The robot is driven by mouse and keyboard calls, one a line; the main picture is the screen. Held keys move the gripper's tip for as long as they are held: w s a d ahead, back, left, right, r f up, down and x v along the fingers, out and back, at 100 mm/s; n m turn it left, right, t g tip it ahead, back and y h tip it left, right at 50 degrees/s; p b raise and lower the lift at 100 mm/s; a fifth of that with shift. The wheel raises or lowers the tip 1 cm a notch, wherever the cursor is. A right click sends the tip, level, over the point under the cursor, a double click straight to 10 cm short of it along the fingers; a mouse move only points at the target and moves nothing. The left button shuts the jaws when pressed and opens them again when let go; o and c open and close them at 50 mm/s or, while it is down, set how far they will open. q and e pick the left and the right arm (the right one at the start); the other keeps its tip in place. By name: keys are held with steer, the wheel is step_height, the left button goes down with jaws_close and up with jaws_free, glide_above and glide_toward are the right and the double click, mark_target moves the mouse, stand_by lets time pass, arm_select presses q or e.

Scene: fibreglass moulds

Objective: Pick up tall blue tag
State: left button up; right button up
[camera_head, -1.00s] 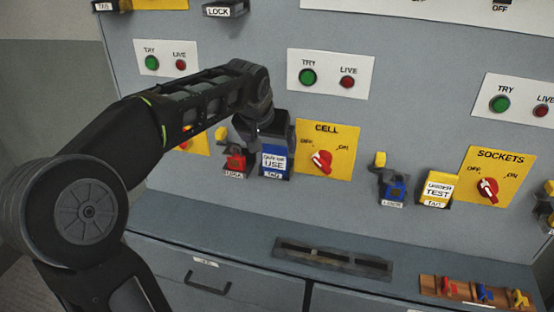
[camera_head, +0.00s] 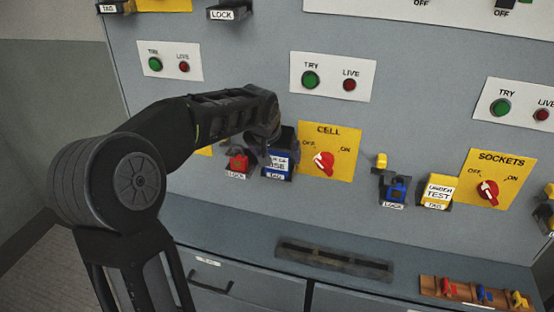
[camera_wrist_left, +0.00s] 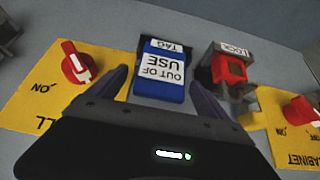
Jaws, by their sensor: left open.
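The tall blue tag (camera_head: 277,165) reads "OUT OF USE" on a white label and sits in a dark holder marked TAG, left of the yellow CELL plate. In the left wrist view the blue tag (camera_wrist_left: 160,78) shows upside down. My left gripper (camera_wrist_left: 160,90) is open, with one finger on each side of the tag and a gap on both sides. In the head view the gripper (camera_head: 265,140) is at the tag's upper left and covers part of it. My right gripper is not in view.
A red lock (camera_head: 238,163) hangs close left of the tag. The CELL switch (camera_head: 323,160) is on the right. A blue lock (camera_head: 397,190) and a yellow UNDER TEST tag (camera_head: 438,191) are farther right. A wooden rack (camera_head: 470,290) of small coloured pieces lies on the ledge.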

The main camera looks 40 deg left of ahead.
arm_select(q)
steer(key=shift+w+a+f, duration=0.15)
steer(key=shift+w+f, duration=0.1)
steer(key=shift+f, duration=0.2)
steer(key=shift+c, duration=0.4)
steer(key=c, duration=1.3)
steer(key=shift+r, duration=0.15)
steer(key=shift+r, duration=0.5)
steer(key=s+d+b, duration=0.1)
steer(key=s+d, duration=0.1)
steer(key=s, duration=0.3)
steer(key=s+d+r+b, duration=0.1)
steer(key=s+d+b, duration=0.1)
steer(key=s, duration=0.4)
steer(key=s+d+r+b, duration=0.1)
steer(key=s+d, duration=0.1)
steer(key=s, duration=0.4)
steer(key=shift+r, duration=0.15)
